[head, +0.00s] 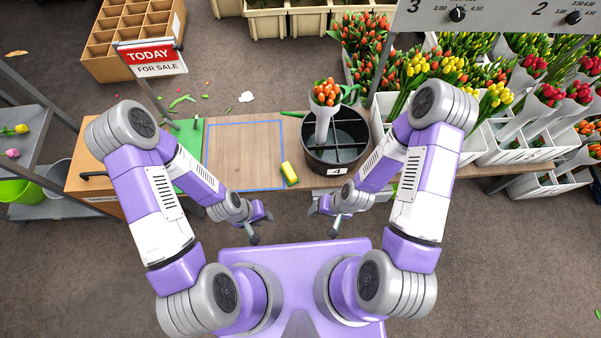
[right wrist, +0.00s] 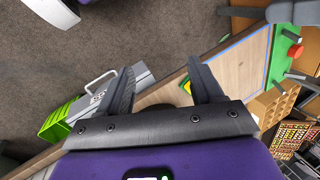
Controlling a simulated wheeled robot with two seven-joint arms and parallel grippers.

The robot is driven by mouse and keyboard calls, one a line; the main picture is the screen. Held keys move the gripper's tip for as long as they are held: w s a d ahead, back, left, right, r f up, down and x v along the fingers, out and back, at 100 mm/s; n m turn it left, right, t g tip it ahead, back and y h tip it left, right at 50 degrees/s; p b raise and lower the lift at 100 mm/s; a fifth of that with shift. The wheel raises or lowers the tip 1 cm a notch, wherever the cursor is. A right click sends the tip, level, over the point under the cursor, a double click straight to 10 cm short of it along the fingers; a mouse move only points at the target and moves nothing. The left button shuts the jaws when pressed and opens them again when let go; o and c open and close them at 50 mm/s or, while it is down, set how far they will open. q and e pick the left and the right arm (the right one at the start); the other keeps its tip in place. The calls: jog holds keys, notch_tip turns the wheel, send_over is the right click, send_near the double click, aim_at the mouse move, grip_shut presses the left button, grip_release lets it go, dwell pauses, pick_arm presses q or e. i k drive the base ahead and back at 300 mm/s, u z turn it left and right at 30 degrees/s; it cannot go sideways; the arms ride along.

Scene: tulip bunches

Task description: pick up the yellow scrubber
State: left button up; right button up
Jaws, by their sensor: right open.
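The yellow scrubber (head: 289,173) is a small yellow block with a green part. It lies on the wooden table near its front edge, just right of the blue-outlined square. In the right wrist view a bit of the scrubber (right wrist: 186,86) shows beside the right-hand finger, which partly hides it. My right gripper (head: 323,222) is open and empty, in front of the table edge and to the right of the scrubber. My left gripper (head: 261,227) looks open and empty, in front of the table and to the left of the scrubber. Neither touches it.
A round dark divided bucket (head: 335,165) marked 4, holding a bunch of orange tulips (head: 325,95), stands right of the scrubber. The blue-outlined area (head: 245,150) is clear. A green mat (head: 190,140) and a sale sign (head: 152,58) are at left. Tulip crates fill the right.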

aim_at(290, 178)
jog(key=k, duration=1.3)
jog(key=z, duration=0.5)
jog(key=i, duration=1.6)
jog(key=u, duration=0.55)
